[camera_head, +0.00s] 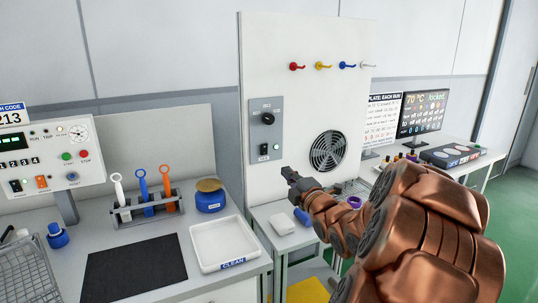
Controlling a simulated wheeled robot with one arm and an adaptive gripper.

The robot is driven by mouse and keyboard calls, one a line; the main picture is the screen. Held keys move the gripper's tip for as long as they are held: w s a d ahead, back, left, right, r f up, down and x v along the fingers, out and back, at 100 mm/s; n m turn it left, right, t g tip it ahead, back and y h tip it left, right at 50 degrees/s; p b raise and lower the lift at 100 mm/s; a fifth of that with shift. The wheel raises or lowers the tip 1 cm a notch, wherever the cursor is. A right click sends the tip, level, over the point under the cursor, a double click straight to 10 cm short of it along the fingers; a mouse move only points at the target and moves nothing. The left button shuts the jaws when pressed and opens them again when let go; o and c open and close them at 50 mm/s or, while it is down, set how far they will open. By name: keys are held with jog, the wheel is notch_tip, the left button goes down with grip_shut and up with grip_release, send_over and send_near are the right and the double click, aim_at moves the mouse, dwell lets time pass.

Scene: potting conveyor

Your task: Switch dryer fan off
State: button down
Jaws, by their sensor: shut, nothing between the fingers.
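The dryer fan (328,150) is a round dark grille low on an upright white panel (300,95). Left of it is a grey control plate (279,106) with a black knob (268,118), a small dark switch (264,149) below it and a small green lamp (277,147). The labels and the switch's position are too small to read. My gripper (289,173) is shut and empty, in front of the panel, below and right of the switch in the picture. It looks apart from the switch.
Colored hooks (297,67) stick out of the panel above. A small table (265,214) with a white block (282,224) stands below my gripper. At left, a bench holds a white tray (229,262), a tool rack (124,217) and a blue jar (210,202). A monitor (422,113) stands right.

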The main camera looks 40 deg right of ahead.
aim_at(265, 147)
jog(key=shift+s+d+r, duration=0.1)
jog(key=shift+s, duration=0.1)
jog(key=shift+w, duration=0.15)
jog(key=p+x, duration=0.4)
jog(key=x, duration=0.8)
jog(key=shift+w+d+r, duration=0.15)
jog(key=shift+w+r, duration=0.05)
jog(key=shift+w, duration=0.05)
jog(key=shift+w+d, duration=0.25)
jog(key=shift+w, duration=0.3)
jog(key=shift+w, duration=0.1)
